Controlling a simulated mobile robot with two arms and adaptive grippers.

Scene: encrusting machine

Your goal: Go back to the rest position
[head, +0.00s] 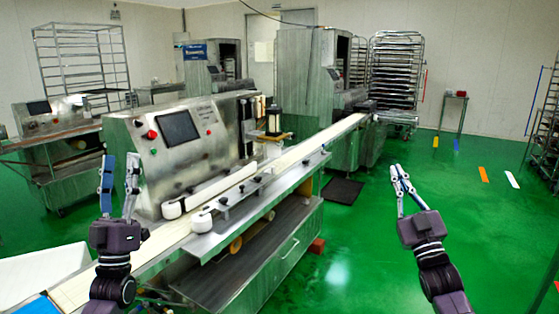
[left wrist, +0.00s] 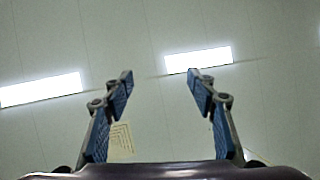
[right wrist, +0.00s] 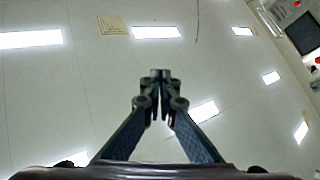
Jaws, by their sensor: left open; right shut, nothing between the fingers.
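My left gripper (head: 120,172) points upward in front of the left end of the encrusting machine (head: 180,150). Its two blue-padded fingers stand apart with nothing between them, as the left wrist view also shows (left wrist: 160,82). My right gripper (head: 395,168) points upward over the open green floor, to the right of the machine. In the right wrist view its fingertips (right wrist: 160,75) meet, with nothing held. Both wrist views look up at the ceiling and its lights.
A long conveyor (head: 280,162) runs from the lower left toward the back. A white tray (head: 40,275) lies at the lower left. Tray racks (head: 395,75) and a small table (head: 453,105) stand at the back. The green floor (head: 380,255) on the right is clear.

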